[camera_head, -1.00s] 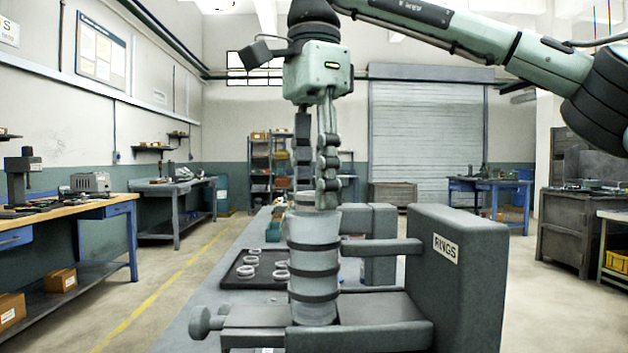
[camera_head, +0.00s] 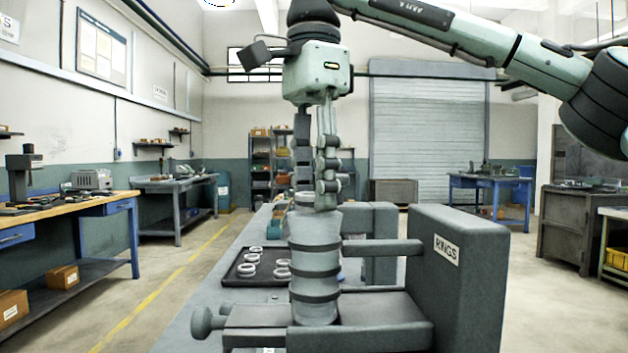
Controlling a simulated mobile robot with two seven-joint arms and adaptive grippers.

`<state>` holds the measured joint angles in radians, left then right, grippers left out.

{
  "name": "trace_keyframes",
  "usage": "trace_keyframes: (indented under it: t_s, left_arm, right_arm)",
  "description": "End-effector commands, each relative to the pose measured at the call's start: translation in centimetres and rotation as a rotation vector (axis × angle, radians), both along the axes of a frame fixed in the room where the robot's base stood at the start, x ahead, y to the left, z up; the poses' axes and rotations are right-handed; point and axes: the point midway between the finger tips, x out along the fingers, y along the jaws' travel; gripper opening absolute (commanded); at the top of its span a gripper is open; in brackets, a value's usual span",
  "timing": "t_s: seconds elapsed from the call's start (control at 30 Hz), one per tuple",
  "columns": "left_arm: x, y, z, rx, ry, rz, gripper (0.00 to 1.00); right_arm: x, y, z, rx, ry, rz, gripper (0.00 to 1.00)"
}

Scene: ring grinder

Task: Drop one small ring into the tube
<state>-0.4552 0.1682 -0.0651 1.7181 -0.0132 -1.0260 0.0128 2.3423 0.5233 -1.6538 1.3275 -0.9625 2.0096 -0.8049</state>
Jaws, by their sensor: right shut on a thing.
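The grey tube (camera_head: 316,262) stands upright in a grinder body (camera_head: 457,285) labelled RINGS, with dark bands around it. My right gripper (camera_head: 314,202) points down at the tube's top opening from above. Its fingers are shut on a small pale ring (camera_head: 303,199), mostly hidden by the fingers and seen at the tube's mouth. I cannot tell whether the ring is above the rim or just inside it. Several other white rings (camera_head: 247,270) lie on a dark tray (camera_head: 232,263) behind and left of the tube. My left gripper is not in view.
The grinder stands on a long grey table (camera_head: 205,300) with a round knob (camera_head: 201,322) at its front left. A grey block (camera_head: 384,240) stands behind the tube. Workbenches line the left wall and the right side; the floor between is clear.

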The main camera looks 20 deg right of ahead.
Motion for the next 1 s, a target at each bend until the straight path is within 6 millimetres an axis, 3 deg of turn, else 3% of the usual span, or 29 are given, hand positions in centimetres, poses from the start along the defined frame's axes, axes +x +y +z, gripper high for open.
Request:
trace_keyframes:
  t_s: [1.0]
  left_arm:
    - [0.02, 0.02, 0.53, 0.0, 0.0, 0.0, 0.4]
  right_arm:
    - [0.0, 0.01, -0.07, 0.0, -0.001, 0.0, 0.09]
